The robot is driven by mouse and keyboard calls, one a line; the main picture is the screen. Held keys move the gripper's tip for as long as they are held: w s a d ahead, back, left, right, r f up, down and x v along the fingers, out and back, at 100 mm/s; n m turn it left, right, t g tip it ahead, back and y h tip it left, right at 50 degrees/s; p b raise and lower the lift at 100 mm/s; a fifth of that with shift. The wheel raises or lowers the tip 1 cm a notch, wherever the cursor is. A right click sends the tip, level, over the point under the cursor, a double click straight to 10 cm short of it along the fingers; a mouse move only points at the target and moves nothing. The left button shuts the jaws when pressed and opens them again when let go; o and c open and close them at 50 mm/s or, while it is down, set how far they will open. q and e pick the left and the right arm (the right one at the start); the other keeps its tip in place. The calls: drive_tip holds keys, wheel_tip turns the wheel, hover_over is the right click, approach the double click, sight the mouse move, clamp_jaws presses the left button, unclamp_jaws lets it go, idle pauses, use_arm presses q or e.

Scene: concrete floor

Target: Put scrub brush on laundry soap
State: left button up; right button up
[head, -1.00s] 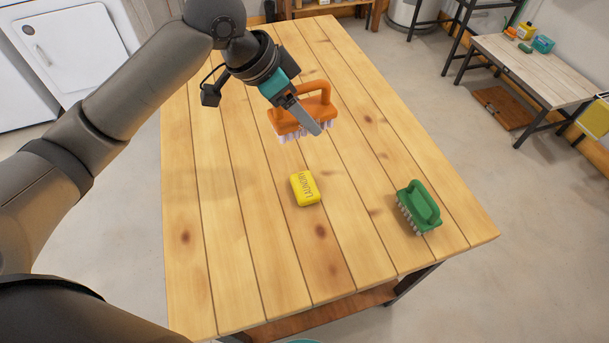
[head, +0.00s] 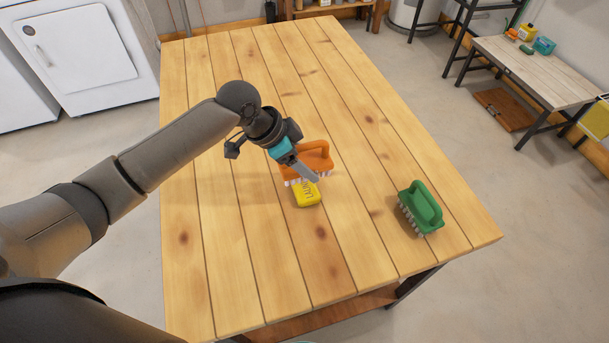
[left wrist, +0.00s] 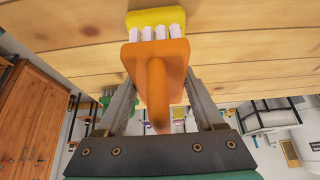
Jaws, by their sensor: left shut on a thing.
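The orange scrub brush (head: 317,160) is held bristles down in my left gripper (head: 313,172), which is shut on it. The yellow laundry soap (head: 307,197) lies on the wooden table, and the brush covers its far part in the head view. In the left wrist view the orange brush (left wrist: 157,62) sits between the two fingers, with its white bristles close to the yellow soap (left wrist: 156,18). I cannot tell whether the bristles touch the soap. My right gripper is not in view.
A green scrub brush (head: 420,207) lies on the wooden table (head: 240,260) to the right of the soap. The rest of the tabletop is clear. A low bench (head: 535,72) with small items stands at the back right.

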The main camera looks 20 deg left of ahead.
sight(304, 185)
use_arm(q)
drive_tip(key=shift+f+b, duration=0.35)
drive_tip(key=shift+f, duration=1.9)
drive_tip(key=shift+f, duration=0.15)
drive_tip(key=o, duration=1.4)
drive_tip(key=shift+o, duration=0.2)
drive_tip(key=shift+a+r, duration=0.15)
drive_tip(key=shift+r, duration=0.2)
drive_tip(key=p+v, duration=0.1)
drive_tip(key=v, duration=1)
drive_tip(key=shift+r+p, duration=0.25)
drive_tip(key=shift+p, duration=0.15)
